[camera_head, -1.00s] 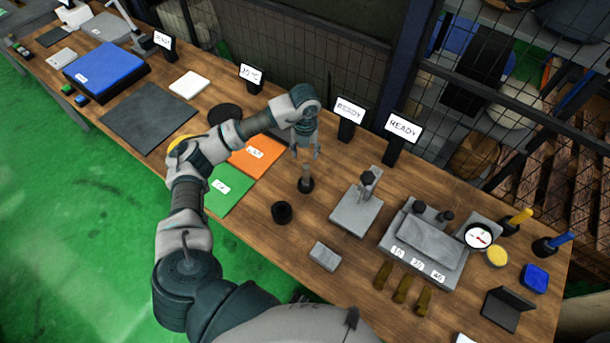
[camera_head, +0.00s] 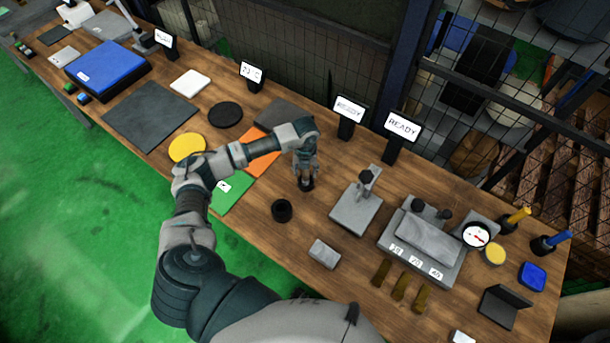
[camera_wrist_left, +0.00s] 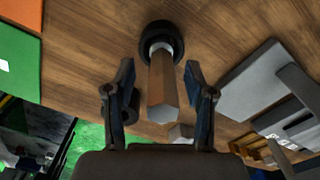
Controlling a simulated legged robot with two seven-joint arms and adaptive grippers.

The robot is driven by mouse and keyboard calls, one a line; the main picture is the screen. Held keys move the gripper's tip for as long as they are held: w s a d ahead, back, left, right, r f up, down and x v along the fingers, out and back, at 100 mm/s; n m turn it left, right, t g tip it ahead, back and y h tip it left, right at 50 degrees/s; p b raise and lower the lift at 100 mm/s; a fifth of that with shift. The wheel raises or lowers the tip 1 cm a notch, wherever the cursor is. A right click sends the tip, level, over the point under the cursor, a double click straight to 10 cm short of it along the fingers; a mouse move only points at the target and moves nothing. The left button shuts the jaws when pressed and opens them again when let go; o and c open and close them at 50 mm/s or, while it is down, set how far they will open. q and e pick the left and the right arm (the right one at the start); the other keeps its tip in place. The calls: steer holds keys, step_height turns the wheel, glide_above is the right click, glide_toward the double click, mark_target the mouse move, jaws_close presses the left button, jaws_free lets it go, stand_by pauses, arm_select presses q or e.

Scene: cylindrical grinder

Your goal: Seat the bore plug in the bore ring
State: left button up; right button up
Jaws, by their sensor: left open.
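The bore plug is a pale grey and brown faceted post (camera_wrist_left: 162,85) standing upright in a black round base (camera_wrist_left: 160,32). In the head view my gripper largely hides the post; the base (camera_head: 306,186) shows beneath. A black ring-shaped piece (camera_head: 282,211), apparently the bore ring, stands on the table to the lower left of the plug. In the wrist view a dark round piece (camera_wrist_left: 132,104) is partly hidden behind a finger. My left gripper (camera_head: 305,171) points down over the plug, open, with one finger on each side and visible gaps. My right gripper is out of view.
A grey fixture (camera_head: 356,208) and a larger grey block with number labels (camera_head: 422,245) stand to the right. A small grey block (camera_head: 324,254) lies nearer. Green (camera_head: 232,194) and orange (camera_head: 262,160) mats lie left. Two READY signs (camera_head: 349,109) stand behind.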

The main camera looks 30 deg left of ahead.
arm_select(q)
steer(key=shift+s+d+r, duration=0.1)
steer(key=shift+d, duration=0.15)
jaws_close()
steer(key=shift+a, duration=0.15)
